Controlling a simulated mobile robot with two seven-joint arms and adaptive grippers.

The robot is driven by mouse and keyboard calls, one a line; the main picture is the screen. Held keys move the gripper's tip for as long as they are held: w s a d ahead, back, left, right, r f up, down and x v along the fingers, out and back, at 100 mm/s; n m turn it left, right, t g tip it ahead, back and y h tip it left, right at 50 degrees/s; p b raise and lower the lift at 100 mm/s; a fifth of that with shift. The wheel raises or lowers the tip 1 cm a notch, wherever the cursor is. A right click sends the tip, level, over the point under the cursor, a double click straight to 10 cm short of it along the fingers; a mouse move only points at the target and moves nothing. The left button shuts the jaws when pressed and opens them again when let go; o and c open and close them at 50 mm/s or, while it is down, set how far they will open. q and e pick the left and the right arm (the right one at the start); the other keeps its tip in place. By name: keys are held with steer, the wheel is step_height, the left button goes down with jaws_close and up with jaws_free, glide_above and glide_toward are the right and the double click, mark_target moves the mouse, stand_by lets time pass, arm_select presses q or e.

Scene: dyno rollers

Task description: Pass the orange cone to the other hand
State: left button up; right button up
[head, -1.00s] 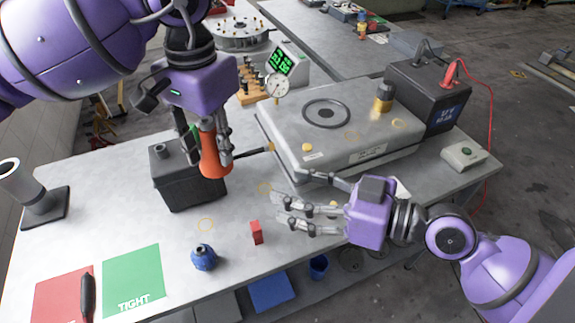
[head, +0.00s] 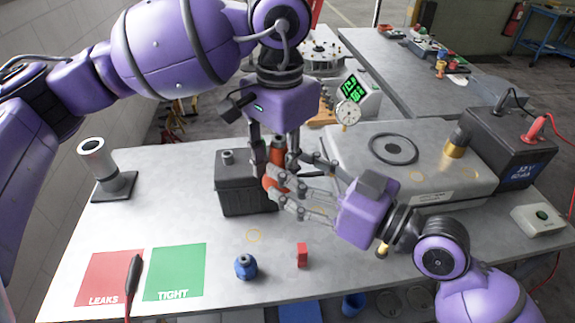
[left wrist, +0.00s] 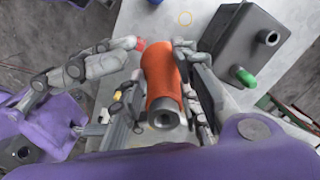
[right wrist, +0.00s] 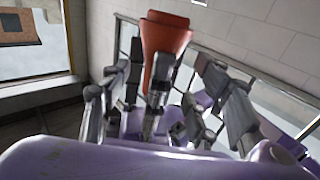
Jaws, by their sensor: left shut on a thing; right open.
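In the right wrist view the cone's wide end (right wrist: 165,38) stands upward between finger parts. I cannot tell whether my right fingers touch it.
A grey machine (head: 375,165) fills the right. A blue fitting (head: 245,267) and a red block (head: 302,254) stand in front. Red and green mats (head: 175,272) and a grey tube stand (head: 97,165) are left.

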steer(key=shift+x, duration=1.1)
steer(key=c, duration=1.3)
arm_select(q)
steer(key=o, duration=1.3)
steer(key=shift+c, duration=0.2)
arm_select(e)
steer(key=shift+c, duration=0.3)
arm_select(q)
steer(key=shift+r, duration=0.1)
